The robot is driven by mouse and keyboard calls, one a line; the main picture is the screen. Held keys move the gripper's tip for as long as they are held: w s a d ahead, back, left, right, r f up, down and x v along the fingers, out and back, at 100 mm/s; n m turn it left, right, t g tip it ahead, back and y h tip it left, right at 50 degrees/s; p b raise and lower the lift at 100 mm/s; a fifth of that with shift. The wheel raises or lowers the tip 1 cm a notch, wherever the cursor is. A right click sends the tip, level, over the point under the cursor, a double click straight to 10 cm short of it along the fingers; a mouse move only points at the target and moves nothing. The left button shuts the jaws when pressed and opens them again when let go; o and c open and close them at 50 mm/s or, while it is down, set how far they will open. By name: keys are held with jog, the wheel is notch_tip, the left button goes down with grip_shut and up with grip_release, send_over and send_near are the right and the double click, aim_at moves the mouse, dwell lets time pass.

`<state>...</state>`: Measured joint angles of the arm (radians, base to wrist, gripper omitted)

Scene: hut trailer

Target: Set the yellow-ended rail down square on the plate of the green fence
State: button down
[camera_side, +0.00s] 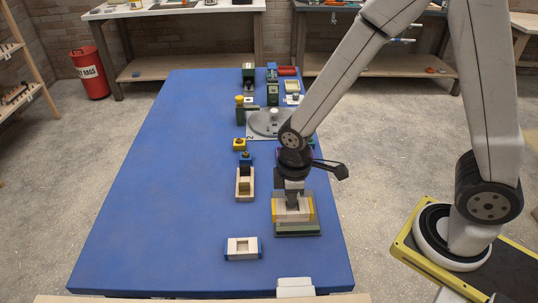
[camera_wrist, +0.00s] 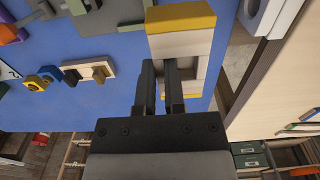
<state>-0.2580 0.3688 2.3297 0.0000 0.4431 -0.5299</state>
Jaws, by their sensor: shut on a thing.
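The yellow-ended rail is a pale block with a yellow end at each side (camera_side: 278,212). In the wrist view its yellow end (camera_wrist: 182,18) is at the top, with a pale body between the ends. My gripper (camera_side: 292,201) is shut on the rail from above, and its dark fingers (camera_wrist: 160,88) cross the rail's left part in the wrist view. The green fence's plate (camera_side: 298,233) shows as a dark green strip just below the rail. The rail hides most of the fence. I cannot tell whether the rail touches the plate.
A pale frame with blue ends (camera_side: 243,248) lies to the front left. A wooden tray with a blue block (camera_side: 245,187) and a yellow block (camera_side: 239,144) stand left of my gripper. A grey turntable (camera_side: 265,123) is behind. The blue table's left side is clear.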

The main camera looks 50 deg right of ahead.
jog(key=w+d+r+m, duration=0.4)
jog(key=w+d+m, duration=0.4)
jog(key=w+m, duration=0.1)
jog(key=s+a+f+n, duration=0.1)
jog(key=s+a+n, duration=0.1)
jog(key=s+n, duration=0.1)
jog(key=s+a+f+n, duration=0.1)
jog(key=s+a+n, duration=0.1)
jog(key=a, duration=0.1)
jog(key=s+a+f+n, duration=0.1)
jog(key=s+a+n, duration=0.1)
jog(key=s+n, duration=0.1)
jog(key=shift+s+a+f+n, duration=0.3)
jog(key=shift+s+a+f, duration=0.05)
jog(key=shift+a+f, duration=0.05)
jog(key=shift+s+a+f+n, duration=0.15)
jog(key=shift+s+a+n, duration=0.05)
jog(key=shift+s+n, duration=0.2)
jog(key=shift+w, duration=0.2)
jog(key=w+f, duration=0.2)
jog(key=w, duration=0.1)
jog(key=w+a+f, duration=0.1)
jog(key=w+f, duration=0.2)
jog(key=w, duration=0.1)
jog(key=w+a+f, duration=0.1)
jog(key=w+f, duration=0.1)
jog(key=w, duration=0.2)
jog(key=shift+w+a+f, duration=0.25)
jog(key=shift+w+f, duration=0.45)
jog(key=shift+f, duration=0.1)
